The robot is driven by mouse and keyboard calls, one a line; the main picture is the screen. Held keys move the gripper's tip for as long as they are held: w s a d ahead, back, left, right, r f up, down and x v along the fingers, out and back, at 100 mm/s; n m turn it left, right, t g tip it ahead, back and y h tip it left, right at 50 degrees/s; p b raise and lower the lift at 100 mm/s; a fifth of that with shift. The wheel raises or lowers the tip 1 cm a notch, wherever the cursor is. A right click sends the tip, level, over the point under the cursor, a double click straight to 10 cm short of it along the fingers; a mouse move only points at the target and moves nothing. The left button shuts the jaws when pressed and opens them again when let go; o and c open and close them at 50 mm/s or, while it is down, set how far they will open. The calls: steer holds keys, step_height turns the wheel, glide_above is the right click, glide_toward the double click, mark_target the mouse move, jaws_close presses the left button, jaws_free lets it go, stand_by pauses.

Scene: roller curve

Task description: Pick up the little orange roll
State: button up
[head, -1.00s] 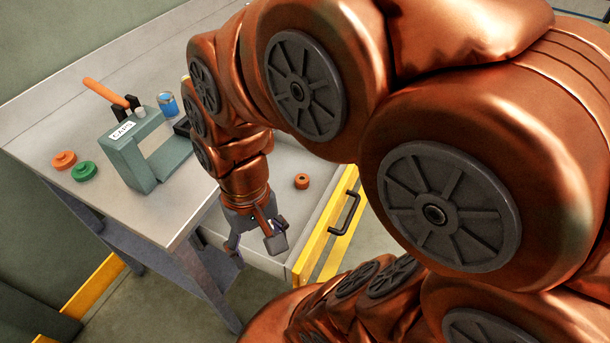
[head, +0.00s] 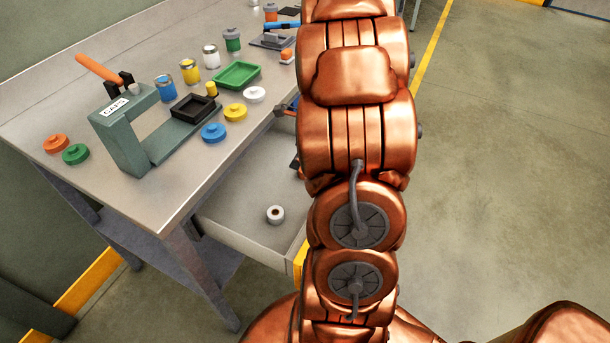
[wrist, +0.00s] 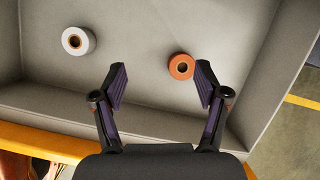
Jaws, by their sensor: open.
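The little orange roll (wrist: 182,66) lies in the open drawer, its dark centre hole facing up in the wrist view. My gripper (wrist: 161,73) is open and empty above the drawer. In that view the roll appears between the fingertips, close beside the right finger; I cannot tell how far below them it lies. A white roll (wrist: 77,41) lies to the left, outside the fingers; it also shows in the head view (head: 275,214).
The drawer's yellow front (wrist: 40,139) and its right wall (wrist: 268,85) border the space around the rolls. Above the drawer, the workbench (head: 130,205) carries a green press labelled CAPS (head: 125,135), a green tray (head: 236,76), jars and coloured caps. The floor at right is clear.

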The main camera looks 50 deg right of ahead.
steer(key=d+f+m, duration=0.2)
steer(key=d, duration=0.1)
steer(key=s+d+f+m, duration=0.1)
steer(key=d, duration=0.1)
steer(key=shift+d+f+t+h, duration=0.25)
steer(key=shift+f+t+h, duration=0.05)
steer(key=shift+f, duration=0.05)
steer(key=shift+a+x, duration=0.2)
steer(key=shift+x, duration=1.65)
steer(key=shift+a+x, duration=0.15)
steer(key=shift+x, duration=1.7)
steer(key=shift+s, duration=0.15)
steer(key=shift+c, duration=0.3)
steer(key=c, duration=1.1)
steer(key=shift+r, duration=0.1)
steer(key=shift+c, duration=0.2)
